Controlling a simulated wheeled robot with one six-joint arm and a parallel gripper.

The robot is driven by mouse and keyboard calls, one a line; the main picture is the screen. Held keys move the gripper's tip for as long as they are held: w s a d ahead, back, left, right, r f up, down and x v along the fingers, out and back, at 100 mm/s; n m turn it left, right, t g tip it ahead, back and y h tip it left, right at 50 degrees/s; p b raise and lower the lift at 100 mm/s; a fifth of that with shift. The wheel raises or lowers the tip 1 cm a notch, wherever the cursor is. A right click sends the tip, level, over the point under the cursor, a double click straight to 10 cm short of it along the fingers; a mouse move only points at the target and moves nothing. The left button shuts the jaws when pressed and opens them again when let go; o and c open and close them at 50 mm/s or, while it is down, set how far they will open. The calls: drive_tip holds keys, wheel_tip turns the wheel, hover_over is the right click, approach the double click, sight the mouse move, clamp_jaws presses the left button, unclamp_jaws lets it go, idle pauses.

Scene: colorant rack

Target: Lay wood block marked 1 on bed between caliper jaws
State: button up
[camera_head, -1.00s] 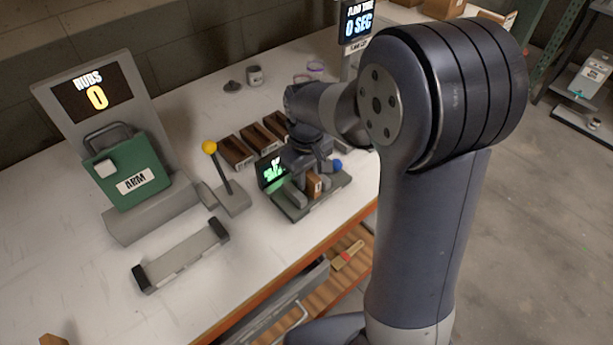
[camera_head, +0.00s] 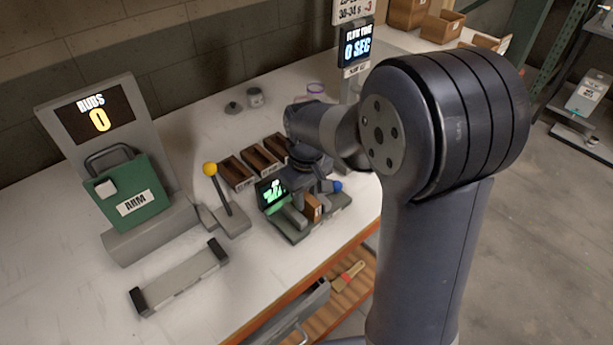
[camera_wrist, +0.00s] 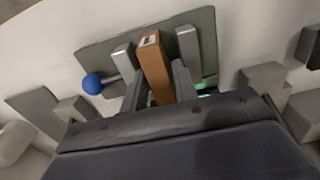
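The wood block (camera_wrist: 155,68) is a brown upright piece with a small pale mark on its end; I cannot read the mark. It stands on the caliper bed (camera_wrist: 95,55), between two grey caliper jaws (camera_wrist: 122,58) and (camera_wrist: 188,45), with narrow room beside it. It also shows in the head view (camera_head: 312,208). My gripper (camera_wrist: 160,68) is low over the caliper, one finger on each side of the block. Whether both fingers touch the block is unclear. The block's lower part is hidden by my gripper.
A blue knob (camera_wrist: 92,82) sticks out beside the caliper. A green lit display (camera_head: 271,192) stands at its left. A yellow-knobbed lever (camera_head: 211,170) and brown trays (camera_head: 236,172) are nearby. The green ARM box (camera_head: 130,188) stands further left. The table's front edge is close.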

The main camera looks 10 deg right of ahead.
sight(307, 195)
wheel_tip(307, 195, up, 11)
drive_tip(key=shift+f, duration=0.2)
